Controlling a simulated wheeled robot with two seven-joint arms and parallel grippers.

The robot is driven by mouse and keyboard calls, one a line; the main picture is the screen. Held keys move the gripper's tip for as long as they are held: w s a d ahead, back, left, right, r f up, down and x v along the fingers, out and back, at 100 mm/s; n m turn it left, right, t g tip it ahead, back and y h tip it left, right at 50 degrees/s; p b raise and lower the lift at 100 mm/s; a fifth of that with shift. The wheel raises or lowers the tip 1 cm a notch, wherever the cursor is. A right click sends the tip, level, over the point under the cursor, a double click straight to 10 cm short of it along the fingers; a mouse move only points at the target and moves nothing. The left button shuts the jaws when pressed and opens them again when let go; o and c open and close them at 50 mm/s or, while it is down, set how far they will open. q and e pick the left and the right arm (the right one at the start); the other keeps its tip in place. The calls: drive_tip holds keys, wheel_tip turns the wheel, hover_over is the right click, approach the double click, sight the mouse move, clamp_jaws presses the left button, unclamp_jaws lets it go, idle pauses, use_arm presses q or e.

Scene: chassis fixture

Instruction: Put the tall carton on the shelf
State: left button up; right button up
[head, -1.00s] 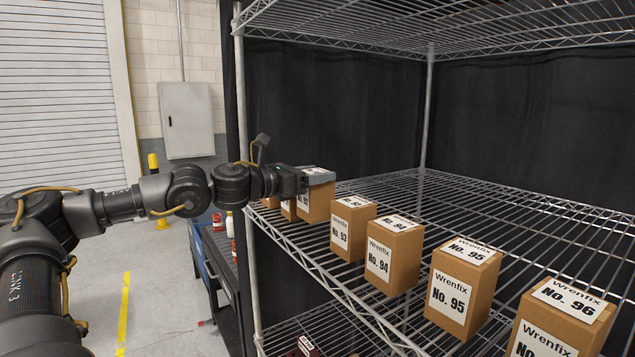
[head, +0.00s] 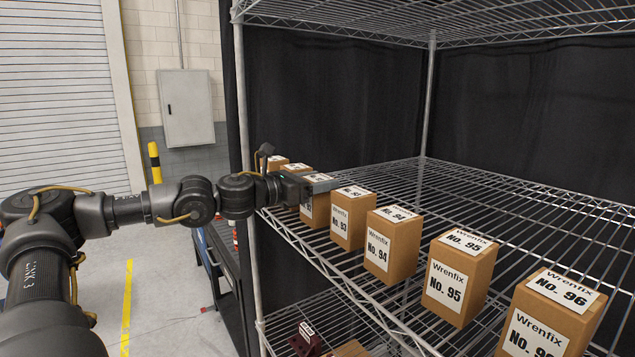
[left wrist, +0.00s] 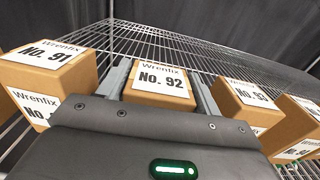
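The carton labelled No. 92 (head: 314,208) is a brown box with white labels, in the row at the front edge of the wire shelf (head: 540,205). My left gripper (head: 318,182) reaches it from the left, with its fingers over the carton's top. In the left wrist view, No. 92 (left wrist: 160,88) sits between the two fingers, which look close against its sides. Its base looks level with its neighbours, but contact with the wires is hard to see. My right gripper is not in view.
Carton No. 91 (left wrist: 52,65) stands on one side of No. 92, and No. 93 (head: 352,217), No. 94 (head: 392,245), No. 95 (head: 460,275) and No. 96 (head: 550,320) on the other. The shelf behind the row is bare. Another wire shelf (head: 430,22) is above.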

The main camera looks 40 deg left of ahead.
use_arm(q)
drive_tip(key=o, duration=0.3)
drive_tip(key=shift+r, duration=0.15)
drive_tip(key=shift+s+a, duration=0.3)
drive_tip(key=shift+s, duration=0.15)
drive_tip(key=shift+b+v, duration=0.55)
drive_tip(key=shift+v, duration=0.25)
drive_tip(key=b+v, duration=0.7)
drive_tip(key=v, duration=0.2)
drive_tip(key=shift+s+b, duration=0.25)
drive_tip(key=shift+b, duration=0.05)
drive_tip(key=shift+w+d, duration=0.1)
drive_tip(key=shift+d, duration=0.05)
